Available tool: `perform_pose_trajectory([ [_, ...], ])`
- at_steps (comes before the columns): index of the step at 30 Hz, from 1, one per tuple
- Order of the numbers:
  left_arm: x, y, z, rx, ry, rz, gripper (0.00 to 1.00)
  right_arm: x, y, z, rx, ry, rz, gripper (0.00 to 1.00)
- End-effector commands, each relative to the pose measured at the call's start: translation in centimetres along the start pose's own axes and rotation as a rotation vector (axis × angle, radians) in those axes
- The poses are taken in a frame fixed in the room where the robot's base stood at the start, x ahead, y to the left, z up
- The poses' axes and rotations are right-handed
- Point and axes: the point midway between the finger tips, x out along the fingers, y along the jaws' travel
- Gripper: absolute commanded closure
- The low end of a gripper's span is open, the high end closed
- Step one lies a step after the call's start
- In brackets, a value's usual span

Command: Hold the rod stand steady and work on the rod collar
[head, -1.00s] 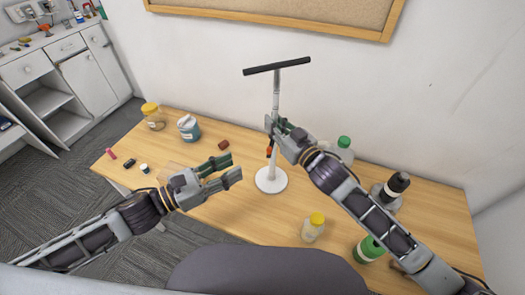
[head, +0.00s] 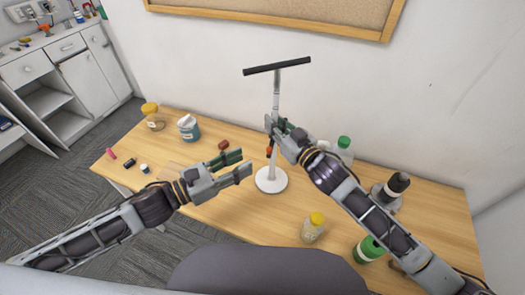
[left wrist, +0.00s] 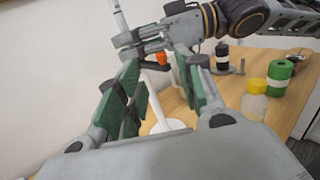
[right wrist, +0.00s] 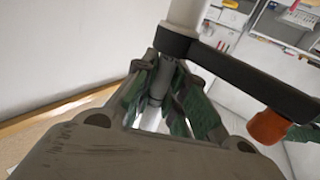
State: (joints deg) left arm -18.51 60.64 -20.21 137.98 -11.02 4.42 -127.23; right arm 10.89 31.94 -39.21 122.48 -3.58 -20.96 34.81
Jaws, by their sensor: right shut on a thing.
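The rod stand has a white round base (head: 271,180) on the table, an upright rod (head: 276,98) and a black crossbar (head: 277,66) on top. My right gripper (head: 271,126) is shut around the rod, above the base. In the right wrist view its fingers close on the grey rod (right wrist: 157,90), next to the black rod collar (right wrist: 232,72), whose arm ends in an orange knob (right wrist: 268,127). The knob also shows in the left wrist view (left wrist: 162,58). My left gripper (head: 243,163) is open and empty, left of the rod, its fingers pointing at the stand.
A yellow-lidded jar (head: 153,117) and a teal-labelled tub (head: 189,128) stand at the left. A yellow-capped bottle (head: 312,228), a green-labelled container (head: 369,249) and a dark-topped bottle (head: 392,190) stand at the right. A brown block (head: 222,145) lies behind my left gripper.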

Motion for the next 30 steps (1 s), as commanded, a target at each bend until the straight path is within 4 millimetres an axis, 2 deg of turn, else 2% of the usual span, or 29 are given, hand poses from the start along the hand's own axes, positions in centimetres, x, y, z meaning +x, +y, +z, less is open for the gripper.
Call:
perform_pose_trajectory([
  [30,3.5,0.0,0.0,0.0,0.0,0.001,0.63,0.0,0.0,0.0,0.0,0.0,0.0,1.0],
])
